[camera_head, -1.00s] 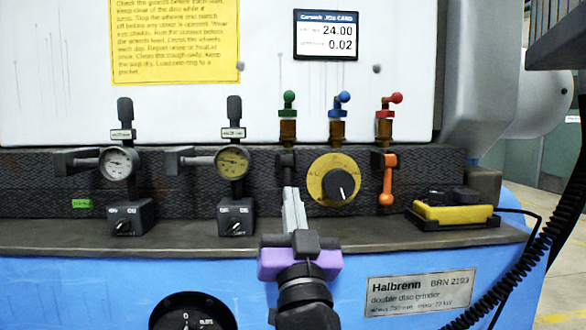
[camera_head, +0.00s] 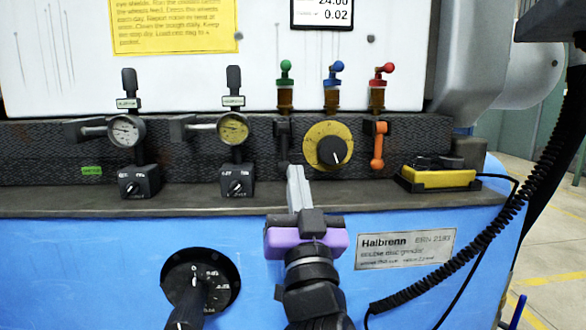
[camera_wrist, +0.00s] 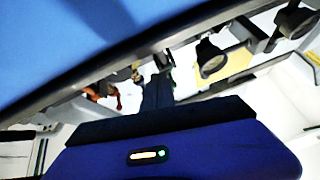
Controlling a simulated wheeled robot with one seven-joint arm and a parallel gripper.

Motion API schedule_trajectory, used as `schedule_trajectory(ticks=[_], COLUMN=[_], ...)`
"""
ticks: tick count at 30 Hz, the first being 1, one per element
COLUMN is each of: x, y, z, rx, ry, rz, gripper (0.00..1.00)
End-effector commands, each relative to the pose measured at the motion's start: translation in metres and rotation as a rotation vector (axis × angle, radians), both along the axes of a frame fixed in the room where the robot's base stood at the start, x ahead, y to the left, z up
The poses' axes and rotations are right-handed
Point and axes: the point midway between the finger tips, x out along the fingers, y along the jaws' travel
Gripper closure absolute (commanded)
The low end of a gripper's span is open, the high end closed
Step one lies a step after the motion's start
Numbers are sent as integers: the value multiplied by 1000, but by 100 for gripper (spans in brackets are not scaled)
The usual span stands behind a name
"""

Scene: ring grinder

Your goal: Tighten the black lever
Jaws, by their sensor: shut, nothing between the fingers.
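The black lever (camera_head: 283,137) hangs down below the green-topped valve (camera_head: 285,85) on the dark textured panel, left of the yellow dial (camera_head: 328,147). My gripper (camera_head: 295,170) is shut and empty. In the head view, its pale fingers point up at the panel, with their tips at the lower end of the black lever, slightly to its right. I cannot tell whether they touch. The lever's lowest part is partly hidden by the fingers. In the wrist view, dark fingers (camera_wrist: 158,75) extend from the gripper body, and the black lever is not clearly seen.
An orange lever (camera_head: 378,145) hangs right of the dial. Two gauges (camera_head: 126,131) (camera_head: 233,128) with black switches stand left. A yellow-black device (camera_head: 438,174) rests on the ledge (camera_head: 100,203) at right. A round black dial with a handle (camera_head: 200,285) sits on the blue front.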

Motion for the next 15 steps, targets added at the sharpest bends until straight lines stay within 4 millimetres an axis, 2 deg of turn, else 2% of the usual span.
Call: schedule_trajectory(ticks=[9, 15], x=[-23, -34], y=[-1, -2], z=[-46, -65], rx=[0, 0], ry=[1, -2], rz=[2, 2], gripper=[100, 100])
